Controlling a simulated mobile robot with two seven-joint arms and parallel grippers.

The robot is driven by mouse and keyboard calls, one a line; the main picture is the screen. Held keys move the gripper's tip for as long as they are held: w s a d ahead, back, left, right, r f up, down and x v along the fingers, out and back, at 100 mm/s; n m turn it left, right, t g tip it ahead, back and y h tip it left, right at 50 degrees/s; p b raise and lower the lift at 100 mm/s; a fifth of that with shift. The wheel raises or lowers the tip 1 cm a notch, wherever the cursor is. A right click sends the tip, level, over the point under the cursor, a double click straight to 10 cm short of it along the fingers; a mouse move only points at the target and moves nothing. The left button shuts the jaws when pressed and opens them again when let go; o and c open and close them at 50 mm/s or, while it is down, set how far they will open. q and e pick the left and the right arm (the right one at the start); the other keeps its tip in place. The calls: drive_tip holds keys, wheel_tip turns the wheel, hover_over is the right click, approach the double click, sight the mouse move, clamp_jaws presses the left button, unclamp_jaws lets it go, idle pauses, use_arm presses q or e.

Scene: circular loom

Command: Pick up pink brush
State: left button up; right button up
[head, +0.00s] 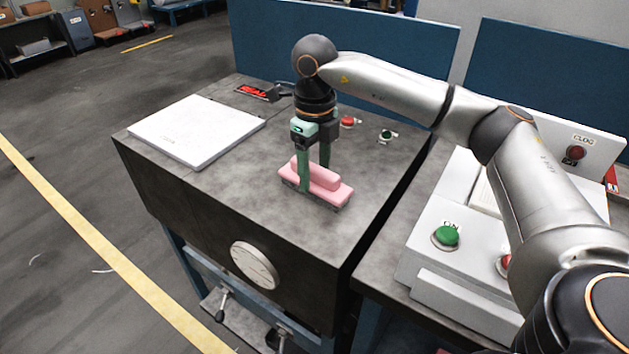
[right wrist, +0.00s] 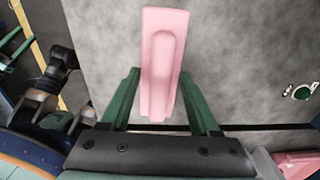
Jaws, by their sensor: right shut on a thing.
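The pink brush (head: 322,183) is at the bare grey tabletop (head: 350,235), lying level, with a thin dark strip along its lower edge. I cannot tell whether it rests on the top or hangs just above it. My right gripper (head: 314,178) points down over it, its two green fingers shut on the brush's raised grip. In the right wrist view the brush (right wrist: 162,65) runs lengthwise between the green fingers (right wrist: 158,90), its far end pointing up the picture. My left gripper does not show in the head view.
A white flat panel (head: 196,131) lies on the table's left part. A red knob (head: 349,122) and a green knob (head: 387,136) stand behind the gripper. A round dial (head: 254,265) is on the front face. A white control box (head: 450,238) with buttons stands at right.

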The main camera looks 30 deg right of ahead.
clamp_jaws()
drive_tip(key=shift+r, duration=0.2)
